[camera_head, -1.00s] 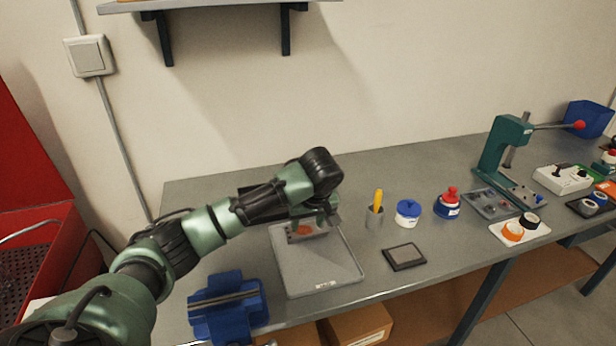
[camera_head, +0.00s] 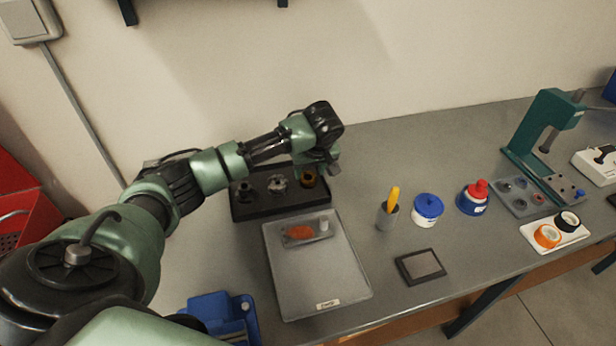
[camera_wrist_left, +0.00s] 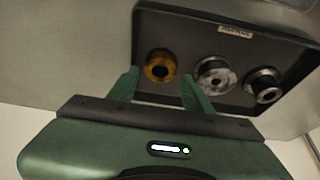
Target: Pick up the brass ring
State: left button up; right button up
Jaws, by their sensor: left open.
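The brass ring (camera_wrist_left: 160,66) sits in the black tray (camera_wrist_left: 205,20), at the end of a row with two silvery metal parts. In the head view the brass ring (camera_head: 308,178) is at the right end of the black tray (camera_head: 262,212), partly under my left gripper. My left gripper (camera_head: 318,172) is over that end of the tray. In the left wrist view its green fingers (camera_wrist_left: 158,84) are open and apart, with the ring showing between and just beyond their tips. Nothing is held. My right gripper is not in view.
A grey tray (camera_head: 315,275) with a rust-coloured piece lies in front of the black tray. A blue vise (camera_head: 215,315) is at the front left. A cup with a yellow-handled tool (camera_head: 387,215) and a blue-lidded jar (camera_head: 428,208) stand to the right. The wall is behind.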

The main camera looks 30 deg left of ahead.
aim_at(308, 177)
pick_arm(q)
jog(key=x, duration=0.2)
jog(key=shift+a+f, duration=0.1)
jog(key=shift+f, duration=0.3)
jog(key=shift+w+a+f, duration=0.1)
jog(key=shift+w+f, duration=0.1)
jog(key=shift+f, duration=0.25)
jog(key=c, duration=1)
jog(key=shift+r, duration=0.1)
grip_shut()
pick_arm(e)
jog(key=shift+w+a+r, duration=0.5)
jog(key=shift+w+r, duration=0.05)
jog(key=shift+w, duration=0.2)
